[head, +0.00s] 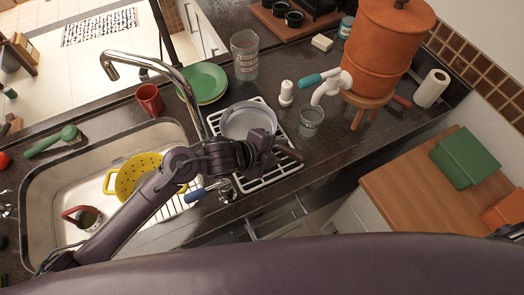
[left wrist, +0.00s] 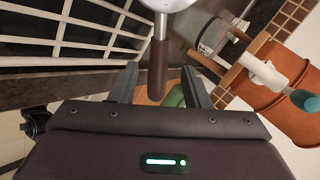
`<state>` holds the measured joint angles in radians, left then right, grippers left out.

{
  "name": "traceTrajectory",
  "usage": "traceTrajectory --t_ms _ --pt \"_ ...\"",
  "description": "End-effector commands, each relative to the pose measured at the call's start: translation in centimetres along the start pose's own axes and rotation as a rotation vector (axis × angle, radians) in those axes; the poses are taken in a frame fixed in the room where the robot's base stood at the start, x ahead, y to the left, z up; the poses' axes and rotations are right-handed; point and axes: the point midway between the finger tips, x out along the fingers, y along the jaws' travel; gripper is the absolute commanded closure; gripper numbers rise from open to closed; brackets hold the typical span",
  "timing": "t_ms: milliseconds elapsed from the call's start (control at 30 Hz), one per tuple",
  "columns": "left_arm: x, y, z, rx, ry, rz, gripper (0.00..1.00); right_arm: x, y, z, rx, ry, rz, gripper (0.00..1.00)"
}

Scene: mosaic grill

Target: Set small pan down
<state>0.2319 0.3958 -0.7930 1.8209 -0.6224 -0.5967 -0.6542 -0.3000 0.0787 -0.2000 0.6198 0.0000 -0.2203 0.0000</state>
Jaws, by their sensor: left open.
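The small pan (head: 248,122) is a round silver pan on a white rack on the counter, right of the sink. Its dark brown handle (head: 291,153) points toward the lower right. My left gripper (head: 268,148) is over the near side of the pan and hides part of it and the start of the handle. In the left wrist view the open fingers (left wrist: 159,78) stand on either side of the brown handle (left wrist: 157,62). The handle shows apart from both fingers. Only a bit of the silver pan (left wrist: 168,4) shows there. My right gripper is not seen.
A glass (head: 311,121) and a white shaker (head: 286,93) stand right of the rack (head: 272,181). An orange dispenser (head: 376,50) stands behind them. Green plates (head: 205,82) and the faucet (head: 186,82) are to the left. A yellow colander (head: 131,178) is in the sink.

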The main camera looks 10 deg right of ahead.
Motion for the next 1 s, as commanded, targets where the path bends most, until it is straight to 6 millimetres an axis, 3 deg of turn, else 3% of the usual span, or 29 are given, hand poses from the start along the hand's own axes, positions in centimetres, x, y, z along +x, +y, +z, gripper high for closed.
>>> traceTrajectory --t_ms 200,400,1000 --pt "-4.6 0.1 0.0 0.004 -0.001 0.001 0.57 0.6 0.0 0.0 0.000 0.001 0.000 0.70" --pt "-6.9 0.0 0.0 0.002 -0.001 0.000 0.57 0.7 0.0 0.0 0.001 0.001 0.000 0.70" --pt "-7.3 0.0 0.0 0.000 0.000 0.001 0.57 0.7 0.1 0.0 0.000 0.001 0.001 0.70"
